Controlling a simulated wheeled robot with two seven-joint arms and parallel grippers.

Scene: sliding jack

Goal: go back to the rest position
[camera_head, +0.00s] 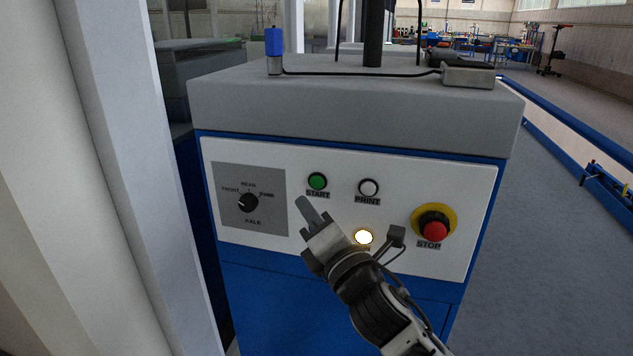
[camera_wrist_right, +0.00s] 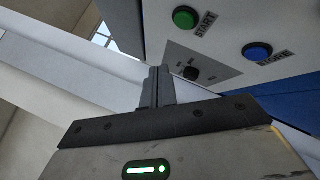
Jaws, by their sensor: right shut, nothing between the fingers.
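My right gripper (camera_head: 307,212) is in front of the white control panel (camera_head: 400,185) of a blue and grey machine, below the green START button (camera_head: 317,181) and right of the black AXLE knob (camera_head: 249,203). Its fingers are shut with nothing between them. In the right wrist view the shut fingers (camera_wrist_right: 158,82) point up toward the panel, with the START button (camera_wrist_right: 186,18), a blue button (camera_wrist_right: 257,51) and the knob (camera_wrist_right: 190,73) beyond them. I cannot tell the exact gap to the panel. My left gripper is not in view.
A pale column (camera_head: 130,150) stands close at left. Blue rails (camera_head: 570,135) run along the floor at right; grey floor between is clear.

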